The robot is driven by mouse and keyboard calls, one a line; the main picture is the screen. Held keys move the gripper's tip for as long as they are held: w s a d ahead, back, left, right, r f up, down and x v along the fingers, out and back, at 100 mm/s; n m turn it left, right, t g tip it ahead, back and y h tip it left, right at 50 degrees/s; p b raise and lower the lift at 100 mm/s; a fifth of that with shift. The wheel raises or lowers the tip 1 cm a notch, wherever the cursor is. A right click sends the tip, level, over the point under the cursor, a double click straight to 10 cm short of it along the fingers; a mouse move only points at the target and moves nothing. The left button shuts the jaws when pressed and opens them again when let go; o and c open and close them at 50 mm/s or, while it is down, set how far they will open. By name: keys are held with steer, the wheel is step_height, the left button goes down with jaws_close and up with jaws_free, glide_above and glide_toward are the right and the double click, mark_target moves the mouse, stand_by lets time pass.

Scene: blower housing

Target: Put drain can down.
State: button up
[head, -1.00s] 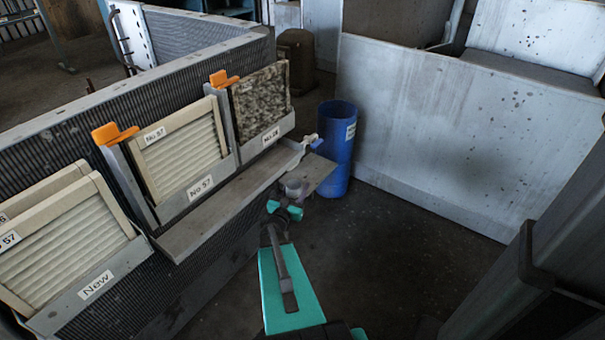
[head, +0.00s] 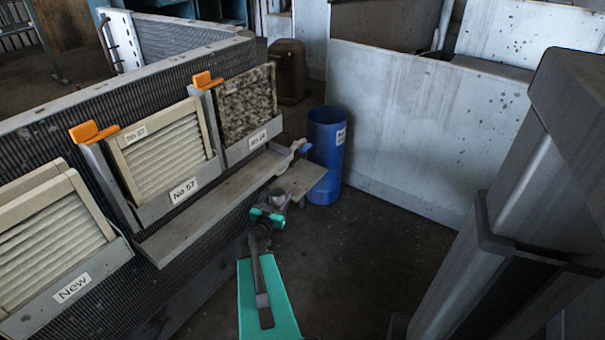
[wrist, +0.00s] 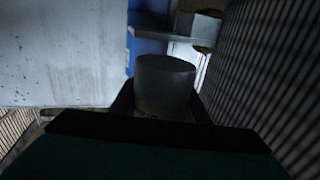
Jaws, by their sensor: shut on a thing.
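My gripper (head: 268,213) is shut on the drain can, a small grey cylinder (head: 278,197). In the head view the can is partly hidden by the gripper, beside the outer end of the narrow ledge (head: 215,208). In the wrist view the can (wrist: 165,85) stands between the dark fingers, its flat top facing up. A flat plate (wrist: 165,36) lies just beyond it there. I cannot tell whether the can touches the ledge or the plate.
A blue bin (head: 326,155) stands on the floor beyond the ledge's end. Framed filters (head: 165,150) with orange clips line the ribbed unit at left. A pale metal panel (head: 410,130) stands behind. Dark floor (head: 375,240) is open to the right.

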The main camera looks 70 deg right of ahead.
steer(key=d+b, duration=0.3)
steer(key=d, duration=1)
steer(key=shift+f+b, duration=0.15)
steer(key=shift+b, duration=0.2)
steer(key=shift+d, duration=0.45)
steer(key=shift+d, duration=0.1)
steer(key=d+b, duration=0.1)
steer(key=d, duration=0.2)
steer(key=shift+d+b, duration=0.25)
steer(key=shift+b, duration=0.05)
steer(key=shift+f+b, duration=0.2)
steer(key=shift+b, duration=0.25)
steer(key=shift+d+f, duration=0.1)
steer(key=o, duration=1.1)
